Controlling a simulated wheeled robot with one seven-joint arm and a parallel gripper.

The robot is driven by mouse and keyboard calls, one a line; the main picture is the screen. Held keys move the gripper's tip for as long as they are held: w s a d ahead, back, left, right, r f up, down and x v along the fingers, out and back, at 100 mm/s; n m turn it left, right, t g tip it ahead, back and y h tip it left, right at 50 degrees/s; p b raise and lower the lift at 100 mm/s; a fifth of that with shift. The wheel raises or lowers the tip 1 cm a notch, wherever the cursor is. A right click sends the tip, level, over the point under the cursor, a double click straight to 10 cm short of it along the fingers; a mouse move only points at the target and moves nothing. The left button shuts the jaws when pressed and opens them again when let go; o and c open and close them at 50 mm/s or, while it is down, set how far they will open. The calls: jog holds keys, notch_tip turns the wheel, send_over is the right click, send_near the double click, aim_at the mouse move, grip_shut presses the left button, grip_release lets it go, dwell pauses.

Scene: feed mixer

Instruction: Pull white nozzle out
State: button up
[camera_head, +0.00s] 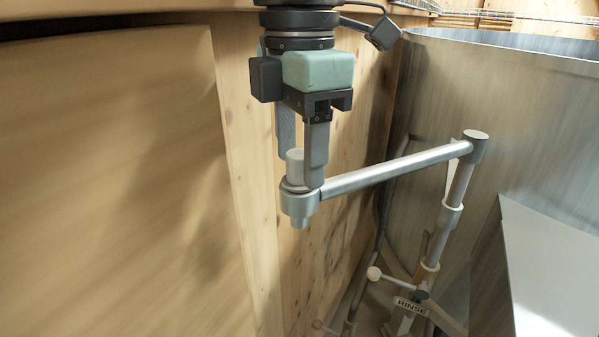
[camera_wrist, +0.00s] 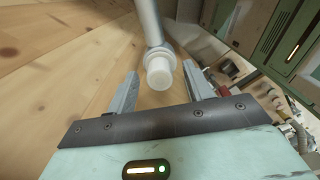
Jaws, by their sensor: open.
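The white nozzle (camera_wrist: 160,72) is a short round cap at the near end of a metal pipe in the wrist view. In the head view the nozzle (camera_head: 294,165) stands upright on the collar at the free end of the metal swing pipe (camera_head: 395,172). My gripper (camera_head: 302,170) points down over that end. Its fingers are open on either side of the nozzle. In the wrist view my gripper (camera_wrist: 161,80) shows a finger to the left and one to the right, with gaps to the nozzle. Part of the nozzle is hidden by the near finger in the head view.
A wooden wall (camera_head: 110,180) stands close behind and left of my gripper. A large metal tank (camera_head: 500,110) stands at the right. Below are an upright pipe (camera_head: 452,205), a valve lever with a white knob (camera_head: 374,273) and a RINSE label (camera_head: 411,306).

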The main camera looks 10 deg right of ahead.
aim_at(299, 153)
jog(key=shift+f, duration=0.5)
grip_shut()
jog(key=shift+r, duration=0.15)
jog(key=shift+r+p, duration=0.7)
jog(key=shift+r, duration=0.15)
jog(key=shift+r, duration=0.2)
jog(key=shift+r+p, duration=1.2)
jog(key=shift+r, duration=1.15)
